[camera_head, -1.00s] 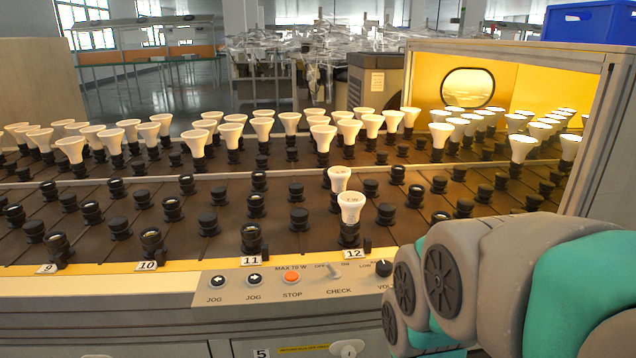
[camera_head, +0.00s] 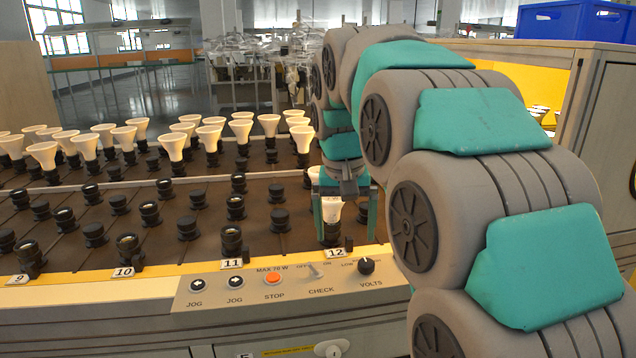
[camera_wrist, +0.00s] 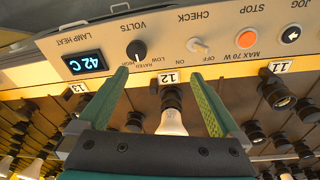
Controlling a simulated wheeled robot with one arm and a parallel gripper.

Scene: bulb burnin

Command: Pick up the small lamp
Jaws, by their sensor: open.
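A small white lamp (camera_head: 331,212) stands upright in a black socket at the front row, by the label 12 (camera_head: 336,253). It also shows in the wrist view (camera_wrist: 172,123), with its socket towards the label. My gripper (camera_head: 345,236) is open and points down over this lamp. In the wrist view the green fingers of my gripper (camera_wrist: 160,77) lie on either side of the lamp, with a gap at each side.
Several empty black sockets (camera_head: 235,207) fill the nearer rows. Rows of larger white lamps (camera_head: 173,147) stand behind. The front panel has a red stop button (camera_head: 273,279), a check switch (camera_head: 314,270) and a volts knob (camera_head: 366,266). A display (camera_wrist: 86,63) reads 42 C.

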